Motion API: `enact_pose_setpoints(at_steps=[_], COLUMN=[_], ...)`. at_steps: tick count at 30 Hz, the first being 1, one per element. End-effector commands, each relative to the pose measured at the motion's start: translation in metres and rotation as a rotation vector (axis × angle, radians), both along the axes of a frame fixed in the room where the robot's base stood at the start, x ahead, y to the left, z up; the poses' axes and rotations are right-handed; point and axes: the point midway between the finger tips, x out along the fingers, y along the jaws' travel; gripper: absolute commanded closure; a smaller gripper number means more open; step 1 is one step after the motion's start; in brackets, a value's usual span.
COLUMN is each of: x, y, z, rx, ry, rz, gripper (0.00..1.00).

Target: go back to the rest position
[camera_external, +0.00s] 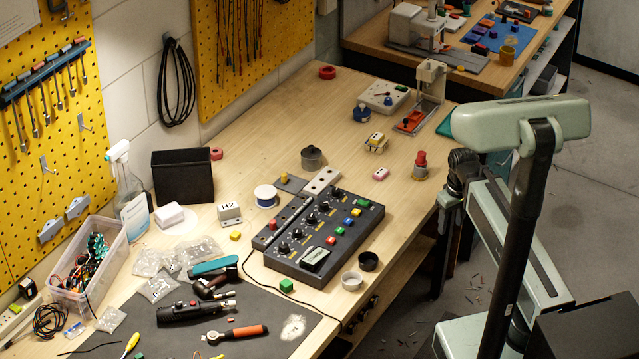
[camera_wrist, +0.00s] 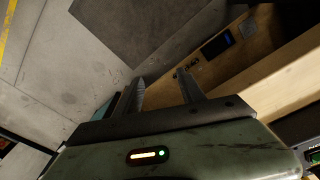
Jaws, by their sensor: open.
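My gripper (camera_wrist: 160,78) shows in the wrist view with its two dark fingers apart and nothing between them. Beyond the fingertips are grey floor and a wooden bench side. In the external view my green-grey arm (camera_external: 515,115) stands at the right, beside the bench's right edge. A dark end part of it is near that edge, but the fingers cannot be made out there.
The wooden bench (camera_external: 285,135) carries a control box (camera_external: 345,245) with coloured buttons, a red-topped button post (camera_external: 420,165) near the right edge and two small rings. A dark mat (camera_external: 165,345) with tools lies at the front. Floor (camera_external: 600,180) at right is mostly clear.

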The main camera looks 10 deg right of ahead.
Motion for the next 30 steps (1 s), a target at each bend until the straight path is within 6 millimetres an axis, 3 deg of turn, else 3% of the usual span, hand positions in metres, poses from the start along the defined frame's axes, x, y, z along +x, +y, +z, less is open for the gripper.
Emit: enact_pose_setpoints(at_steps=[5,7,22,25,30], x=[-0.032,-0.034,-0.033,-0.033,-0.033], y=[0.003,0.003,0.003,0.003,0.003], z=[-0.018,0.007,0.129,0.143,0.144], rx=[0.023,0.024,0.025,0.025,0.025], ry=[0.101,0.111,0.107,0.107,0.107], rz=[-0.264,-0.29,-0.285,-0.285,-0.285], gripper=[0.53,0.53,0.53,0.53,0.53])
